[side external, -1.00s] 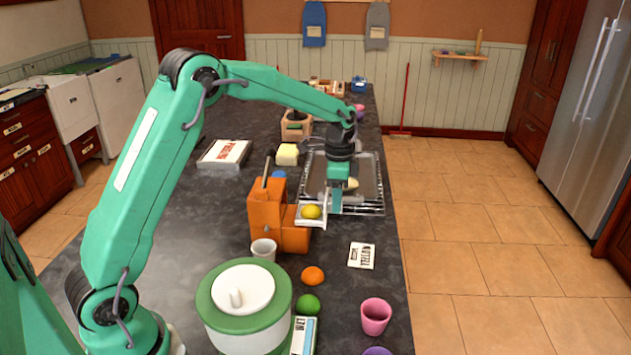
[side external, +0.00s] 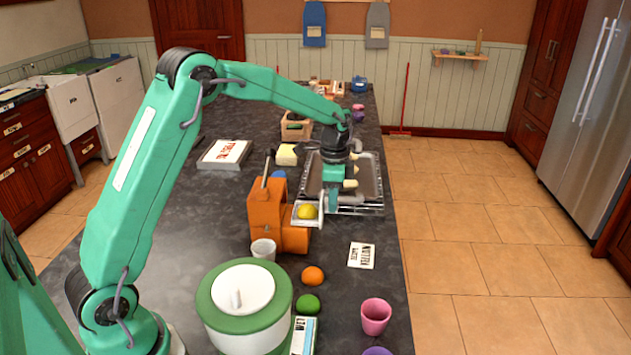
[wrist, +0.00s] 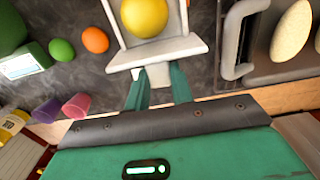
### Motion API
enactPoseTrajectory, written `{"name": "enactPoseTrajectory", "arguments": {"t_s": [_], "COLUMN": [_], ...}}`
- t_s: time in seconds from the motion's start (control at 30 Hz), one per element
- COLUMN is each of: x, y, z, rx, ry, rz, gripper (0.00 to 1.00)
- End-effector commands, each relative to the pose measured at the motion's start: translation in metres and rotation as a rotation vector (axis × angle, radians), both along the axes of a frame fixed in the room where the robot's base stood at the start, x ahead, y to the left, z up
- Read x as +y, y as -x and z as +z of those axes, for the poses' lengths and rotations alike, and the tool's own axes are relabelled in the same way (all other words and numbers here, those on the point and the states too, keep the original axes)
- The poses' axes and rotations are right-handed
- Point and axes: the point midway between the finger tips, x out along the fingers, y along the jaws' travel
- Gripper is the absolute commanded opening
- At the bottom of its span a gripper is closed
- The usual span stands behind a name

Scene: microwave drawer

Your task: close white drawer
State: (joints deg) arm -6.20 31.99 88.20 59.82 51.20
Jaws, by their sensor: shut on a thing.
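The white drawer (side external: 302,221) sticks out to the right from the orange cabinet (side external: 266,208) and holds a yellow lemon (side external: 306,212). In the wrist view the white drawer front (wrist: 158,53) lies just ahead of my gripper (wrist: 158,80), with the lemon (wrist: 144,17) behind it. My gripper's green fingers are on either side of the small white handle (wrist: 158,74) and shut on it. In the side view my gripper (side external: 325,208) is at the drawer's outer end. The fingertips partly hide the drawer front there.
A metal tray (side external: 372,185) with pale items lies behind my gripper. A white cup (side external: 263,249), an orange (side external: 313,276), a lime (side external: 307,304) and a card (side external: 361,255) are in front. A green-rimmed pot (side external: 212,305) stands near my base.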

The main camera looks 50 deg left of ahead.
Motion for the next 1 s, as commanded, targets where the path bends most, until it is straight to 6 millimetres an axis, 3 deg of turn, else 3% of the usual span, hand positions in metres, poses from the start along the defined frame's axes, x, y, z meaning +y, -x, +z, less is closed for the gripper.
{"name": "enactPoseTrajectory", "arguments": {"t_s": [0.5, 0.87, 0.9, 1.0], "x": [0.063, 0.069, 0.069, 0.068], "y": [0.062, 0.068, 0.068, 0.068], "z": [0.001, 0.001, 0.001, 0.001], "rx": [-0.001, 0.002, 0.002, 0.002], "ry": [0.000, 0.001, 0.001, 0.001], "rz": [0.003, 0.005, 0.005, 0.004], "gripper": [0.00, 0.00, 0.27, 0.45]}}
